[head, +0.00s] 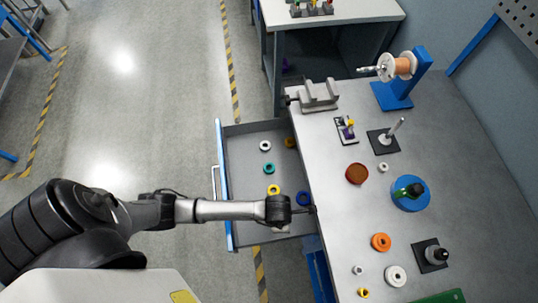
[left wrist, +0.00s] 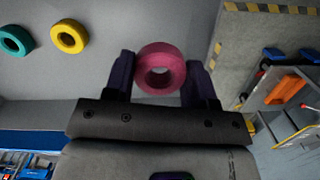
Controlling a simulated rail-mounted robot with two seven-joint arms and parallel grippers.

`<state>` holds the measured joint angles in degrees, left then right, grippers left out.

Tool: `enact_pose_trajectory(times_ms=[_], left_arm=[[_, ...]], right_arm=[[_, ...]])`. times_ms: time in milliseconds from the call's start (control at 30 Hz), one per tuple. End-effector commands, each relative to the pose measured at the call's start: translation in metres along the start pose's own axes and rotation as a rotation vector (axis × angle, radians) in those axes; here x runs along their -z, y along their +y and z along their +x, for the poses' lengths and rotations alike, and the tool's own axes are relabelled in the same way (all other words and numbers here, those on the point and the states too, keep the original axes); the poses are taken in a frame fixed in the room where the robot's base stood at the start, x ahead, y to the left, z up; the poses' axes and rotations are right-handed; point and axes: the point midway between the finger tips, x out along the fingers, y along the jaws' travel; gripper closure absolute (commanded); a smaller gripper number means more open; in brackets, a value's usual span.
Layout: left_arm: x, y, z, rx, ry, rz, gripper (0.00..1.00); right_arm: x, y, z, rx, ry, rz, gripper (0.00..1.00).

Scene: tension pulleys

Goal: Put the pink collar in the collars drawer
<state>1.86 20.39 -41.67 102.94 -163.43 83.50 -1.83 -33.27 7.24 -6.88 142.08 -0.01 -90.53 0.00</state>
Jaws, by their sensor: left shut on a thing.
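The pink collar (left wrist: 160,69) is between the two dark fingers of my left gripper (left wrist: 161,78) in the left wrist view, and the fingers are shut on it. In the head view my left gripper (head: 292,210) is over the near end of the open drawer (head: 238,165), beside the table edge. I cannot make out the pink collar there; my wrist covers that spot. The drawer holds a white collar (head: 265,146), a teal collar (head: 265,173), yellow collars (head: 273,190) and a blue collar (head: 303,198). My right gripper is not in view.
The table (head: 345,220) at the right carries an orange ring (head: 381,242), a white ring (head: 396,276), a brown round piece (head: 356,174), a blue disc (head: 411,203) and a grey vise (head: 318,95). The middle of the drawer floor has free room.

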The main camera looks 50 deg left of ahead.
Motion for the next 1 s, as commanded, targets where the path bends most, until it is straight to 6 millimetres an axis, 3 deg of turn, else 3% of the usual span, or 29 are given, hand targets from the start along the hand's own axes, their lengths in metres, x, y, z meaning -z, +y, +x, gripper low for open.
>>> enact_pose_trajectory(times_ms=[200,433,667,1000], left_arm=[[0.035,0.035,0.024,0.000,0.005,-0.001,0.76],[0.057,0.060,0.040,0.001,0.001,0.002,0.76],[0.064,0.067,0.047,0.001,0.001,0.004,0.76],[0.068,0.067,0.083,0.001,0.001,0.004,0.76]], right_arm=[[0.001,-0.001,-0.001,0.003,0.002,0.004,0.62],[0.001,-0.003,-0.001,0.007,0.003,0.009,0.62],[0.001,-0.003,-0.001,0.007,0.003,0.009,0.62],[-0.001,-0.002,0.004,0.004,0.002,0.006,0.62]])
